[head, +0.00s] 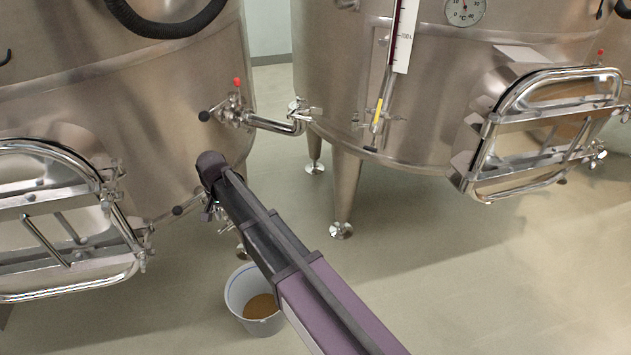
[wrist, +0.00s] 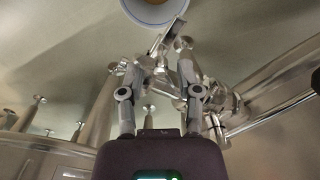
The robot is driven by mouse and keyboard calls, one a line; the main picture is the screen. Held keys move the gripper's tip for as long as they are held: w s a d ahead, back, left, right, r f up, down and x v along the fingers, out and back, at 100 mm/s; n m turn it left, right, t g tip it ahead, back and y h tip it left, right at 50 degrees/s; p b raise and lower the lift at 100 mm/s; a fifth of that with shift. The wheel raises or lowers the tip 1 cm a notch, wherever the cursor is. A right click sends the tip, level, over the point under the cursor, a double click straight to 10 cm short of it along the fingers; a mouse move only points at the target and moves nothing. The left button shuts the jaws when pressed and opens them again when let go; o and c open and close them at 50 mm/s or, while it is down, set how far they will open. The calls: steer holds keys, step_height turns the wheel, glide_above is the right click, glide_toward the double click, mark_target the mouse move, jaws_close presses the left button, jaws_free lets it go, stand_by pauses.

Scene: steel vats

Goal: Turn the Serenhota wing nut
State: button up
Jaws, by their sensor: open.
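My gripper (wrist: 155,70) is open in the wrist view, its two grey fingers apart. Shiny fittings (wrist: 160,75) show between and just beyond the fingers, with a pipe running off to the right. A wing nut cannot be told apart clearly among these small parts, and I see no gap of air or contact for certain. In the head view my arm reaches to the lower front of the left vat (head: 180,110), beside its low outlet fittings (head: 215,212). My arm's end hides much of them and the fingers. No Serenhota name can be read.
A white bucket (head: 236,292) with brown liquid stands on the floor below the outlet. A valve with a bent pipe (head: 280,125) sits above my arm's end. Hatch frames (head: 70,291) and (head: 525,185) jut from the vats. The right floor is clear.

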mark_target(225, 215)
steer(key=m, duration=0.4)
steer(key=shift+m, duration=0.3)
steer(key=m, duration=0.3)
steer(key=shift+m, duration=0.4)
steer(key=m, duration=0.3)
steer(key=shift+m, duration=0.3)
steer(key=m, duration=0.3)
steer(key=shift+m, duration=0.4)
step_height(225, 215, up, 14)
steer(key=p, duration=1.4)
steer(key=s+d+n, duration=0.3)
steer(key=d+n, duration=0.4)
steer(key=d, duration=1.9)
steer(key=shift+d+r+n+p, duration=0.2)
steer(key=shift+r+n+p, duration=0.1)
steer(key=shift+r+p, duration=0.15)
